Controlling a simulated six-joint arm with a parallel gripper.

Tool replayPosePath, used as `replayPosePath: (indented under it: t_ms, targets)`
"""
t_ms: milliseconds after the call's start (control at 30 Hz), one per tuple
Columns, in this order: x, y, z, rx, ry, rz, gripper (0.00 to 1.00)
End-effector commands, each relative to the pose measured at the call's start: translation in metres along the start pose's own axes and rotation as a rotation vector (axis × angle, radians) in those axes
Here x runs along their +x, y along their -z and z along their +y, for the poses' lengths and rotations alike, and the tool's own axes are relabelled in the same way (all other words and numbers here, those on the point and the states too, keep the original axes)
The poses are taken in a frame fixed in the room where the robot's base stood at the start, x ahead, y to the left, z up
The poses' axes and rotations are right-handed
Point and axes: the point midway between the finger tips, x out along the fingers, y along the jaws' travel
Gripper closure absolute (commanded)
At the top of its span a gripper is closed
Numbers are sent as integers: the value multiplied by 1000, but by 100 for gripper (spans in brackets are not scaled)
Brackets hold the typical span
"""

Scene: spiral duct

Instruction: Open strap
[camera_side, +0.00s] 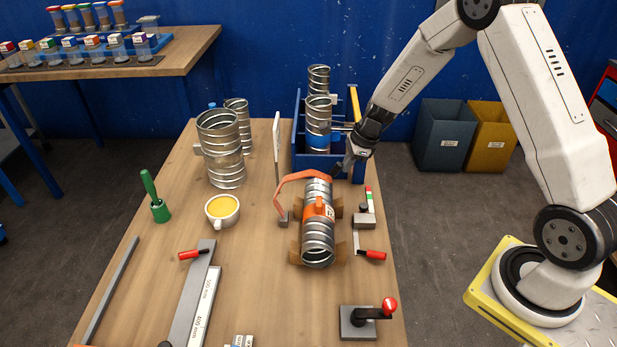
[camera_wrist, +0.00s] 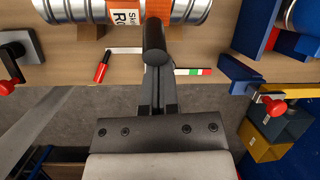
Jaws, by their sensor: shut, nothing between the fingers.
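A silver spiral duct (camera_side: 318,252) lies on brown cradle supports (camera_side: 336,258) in the middle of the bench. An orange strap (camera_side: 293,177) arcs from the duct's far end to the left and down toward a small grey block (camera_side: 283,218). An orange band with a label (camera_side: 318,209) sits on the duct; an orange labelled piece (camera_wrist: 124,17) also shows in the wrist view. My gripper (camera_side: 343,170) is shut and empty, just right of the duct's far end.
A blue crate (camera_side: 345,178) with upright ducts stands right behind my gripper. A thin upright panel (camera_side: 277,140) stands left of it. A yellow-filled cup (camera_side: 222,209) and tall ducts (camera_side: 221,150) stand left.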

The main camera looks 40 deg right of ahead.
Motion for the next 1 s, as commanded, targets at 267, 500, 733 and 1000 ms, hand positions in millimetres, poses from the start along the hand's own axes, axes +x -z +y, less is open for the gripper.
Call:
replayPosePath:
  t_ms: [267,500,733,1000]
  targets:
    - [-6,-20,-4,-2,0,-1,100]
    - [-11,-38,-8,-10,-12,70,100]
    - [-13,-55,-11,-13,-25,136,100]
    - [-15,-76,-15,-17,-40,215,100]
